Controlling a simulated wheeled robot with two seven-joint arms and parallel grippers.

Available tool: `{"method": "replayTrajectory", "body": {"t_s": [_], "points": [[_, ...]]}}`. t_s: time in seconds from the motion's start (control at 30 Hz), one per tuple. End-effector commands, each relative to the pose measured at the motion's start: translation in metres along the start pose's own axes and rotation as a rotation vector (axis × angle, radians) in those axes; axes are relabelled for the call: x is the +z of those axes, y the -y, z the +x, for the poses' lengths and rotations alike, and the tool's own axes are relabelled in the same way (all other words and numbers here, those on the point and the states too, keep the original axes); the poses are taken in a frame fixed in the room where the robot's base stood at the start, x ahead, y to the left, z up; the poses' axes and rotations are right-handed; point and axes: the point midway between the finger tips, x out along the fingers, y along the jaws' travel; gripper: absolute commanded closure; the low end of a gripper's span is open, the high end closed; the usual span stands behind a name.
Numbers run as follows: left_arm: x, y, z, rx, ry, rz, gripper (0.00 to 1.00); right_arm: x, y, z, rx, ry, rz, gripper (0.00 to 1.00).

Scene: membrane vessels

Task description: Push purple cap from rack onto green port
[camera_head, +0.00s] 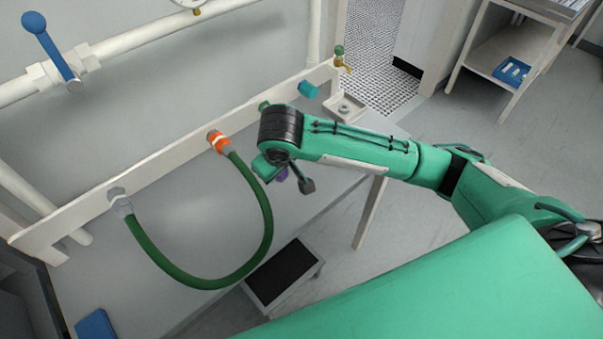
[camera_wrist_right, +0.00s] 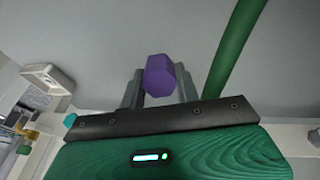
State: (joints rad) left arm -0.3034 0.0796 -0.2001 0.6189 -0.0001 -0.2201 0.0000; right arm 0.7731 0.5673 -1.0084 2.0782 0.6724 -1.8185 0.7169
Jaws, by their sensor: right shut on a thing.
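The purple cap (camera_wrist_right: 160,77) is held between the two grey fingers of my right gripper (camera_wrist_right: 158,88) in the right wrist view. The small beige rack (camera_head: 346,107) stands at the rail's right end. My left gripper is not in view.
A teal fitting (camera_head: 308,89) and an orange coupling (camera_head: 219,142) are on the rail. A green hose (camera_head: 266,220) loops from the coupling to a grey fitting (camera_head: 119,199). A black-topped step (camera_head: 283,272) stands below. A shelf (camera_head: 510,60) is at the far right.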

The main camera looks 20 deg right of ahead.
Motion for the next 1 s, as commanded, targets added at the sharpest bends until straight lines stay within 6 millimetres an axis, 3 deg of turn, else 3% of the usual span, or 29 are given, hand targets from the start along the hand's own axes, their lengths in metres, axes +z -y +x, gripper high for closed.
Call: {"method": "replayTrajectory", "body": {"t_s": [0.2,0.5,0.77,1.0], "points": [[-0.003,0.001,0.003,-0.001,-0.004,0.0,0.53,-0.043,0.009,0.008,0.025,-0.316,-0.256,0.95],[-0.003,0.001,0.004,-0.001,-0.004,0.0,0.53,-0.077,-0.006,0.013,0.018,-0.684,-0.426,0.95],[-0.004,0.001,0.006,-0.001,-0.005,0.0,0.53,-0.091,-0.035,0.02,0.034,-0.963,-0.449,0.95],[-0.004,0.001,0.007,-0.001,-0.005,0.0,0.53,-0.085,-0.074,0.031,0.131,-1.166,-0.373,0.95]]}}
